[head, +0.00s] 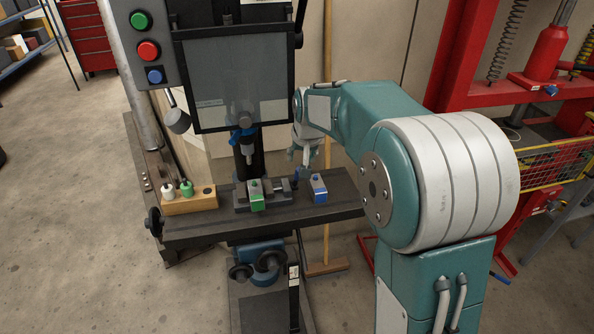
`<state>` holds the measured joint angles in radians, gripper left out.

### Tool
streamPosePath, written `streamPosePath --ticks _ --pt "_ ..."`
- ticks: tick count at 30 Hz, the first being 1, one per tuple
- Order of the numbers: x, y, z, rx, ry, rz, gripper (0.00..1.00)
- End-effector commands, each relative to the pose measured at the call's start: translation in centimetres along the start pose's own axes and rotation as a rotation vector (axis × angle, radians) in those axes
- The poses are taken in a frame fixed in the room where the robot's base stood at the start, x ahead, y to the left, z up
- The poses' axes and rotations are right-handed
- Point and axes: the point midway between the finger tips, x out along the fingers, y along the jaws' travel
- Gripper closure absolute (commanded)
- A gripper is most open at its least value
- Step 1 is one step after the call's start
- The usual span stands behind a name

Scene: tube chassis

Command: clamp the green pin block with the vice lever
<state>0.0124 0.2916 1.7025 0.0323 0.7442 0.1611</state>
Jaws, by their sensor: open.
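The green pin block (256,194) sits upright in the small grey vice (240,205) on the drill press table. Its top carries a small dark blue pin. A dark bar shows at the vice's right side, close to the green block; I cannot tell whether it is the vice lever or how the jaws press on the block. My gripper (305,160) is open and empty. In the picture it is above and to the right of the vice, over the back of the table, its fingers pointing down. Its distance from the vice is hard to judge.
A blue pin block (320,189) stands on the table (335,208) right of the vice. A wooden rack (190,203) with a white and a green piece is at the left. The drill press guard (235,85) and chuck overhang the vice. A red press stands at right.

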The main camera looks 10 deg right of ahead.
Motion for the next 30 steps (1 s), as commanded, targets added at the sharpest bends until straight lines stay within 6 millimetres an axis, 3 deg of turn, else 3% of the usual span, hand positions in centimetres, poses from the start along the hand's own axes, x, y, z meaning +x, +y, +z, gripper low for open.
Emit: streamPosePath --ticks 6,13,18,26,30 --pt "4.3 0.0 0.1 0.000 -0.005 0.001 0.41" --pt "7.8 0.0 0.1 -0.001 -0.004 0.000 0.41" --pt "8.9 0.0 0.1 -0.001 -0.001 0.000 0.41" --pt "9.0 0.0 0.1 -0.001 -0.001 0.000 0.41" --pt "9.0 0.0 0.1 -0.001 -0.001 0.000 1.00"
